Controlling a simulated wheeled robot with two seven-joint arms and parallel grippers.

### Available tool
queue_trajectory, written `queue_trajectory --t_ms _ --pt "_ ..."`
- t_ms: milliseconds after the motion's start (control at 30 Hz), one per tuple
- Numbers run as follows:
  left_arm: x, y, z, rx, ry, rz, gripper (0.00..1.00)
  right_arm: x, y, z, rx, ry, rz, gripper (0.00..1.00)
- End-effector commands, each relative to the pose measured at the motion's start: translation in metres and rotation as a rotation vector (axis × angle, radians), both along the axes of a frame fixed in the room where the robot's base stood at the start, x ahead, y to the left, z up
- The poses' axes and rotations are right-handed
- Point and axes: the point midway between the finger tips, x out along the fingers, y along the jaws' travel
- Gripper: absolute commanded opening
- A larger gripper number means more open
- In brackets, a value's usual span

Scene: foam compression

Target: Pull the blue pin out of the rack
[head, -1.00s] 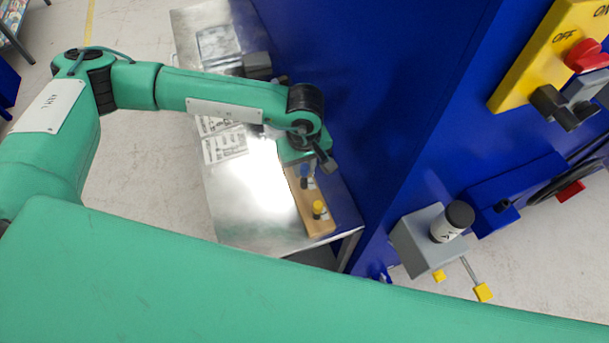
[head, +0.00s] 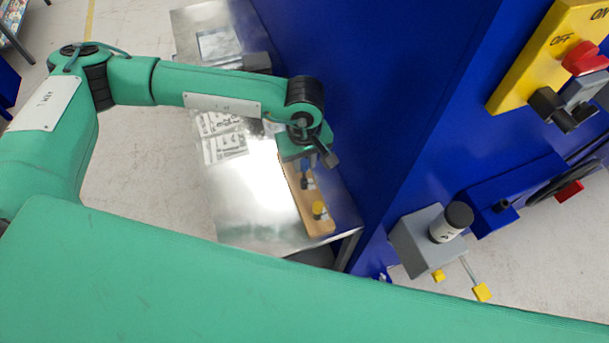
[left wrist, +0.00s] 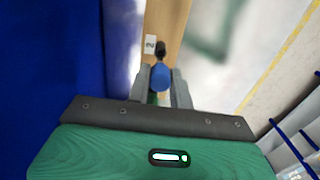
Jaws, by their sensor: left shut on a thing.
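The wooden rack (head: 319,226) lies along the right edge of a shiny metal table, and part of it shows at the top of the left wrist view (left wrist: 170,18). The blue pin (left wrist: 161,78) has a round blue head, which sits between the two grey fingers of my left gripper (left wrist: 160,92). The fingers are shut on it. In the head view my left gripper (head: 297,160) is over the rack's far part and hides the blue head. I cannot tell whether the pin's lower end is in the rack. My right gripper is not in view.
A yellow pin (head: 319,208) stands in the near part of the rack. The metal table (head: 250,195) carries printed sheets (head: 224,146). A tall blue panel (head: 375,90) rises close to the right of the rack. A yellow switch box (head: 530,60) is far right.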

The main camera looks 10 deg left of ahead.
Motion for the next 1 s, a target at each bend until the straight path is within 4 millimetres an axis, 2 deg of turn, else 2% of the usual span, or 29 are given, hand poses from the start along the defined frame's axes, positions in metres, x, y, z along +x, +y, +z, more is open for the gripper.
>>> queue_trajectory --t_ms 567,1000 --pt "0.0 0.0 0.035 0.0 0.0 0.0 0.0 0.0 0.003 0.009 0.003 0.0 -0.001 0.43" --pt "-0.001 0.002 0.034 0.0 0.002 -0.006 0.0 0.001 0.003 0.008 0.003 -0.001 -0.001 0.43"
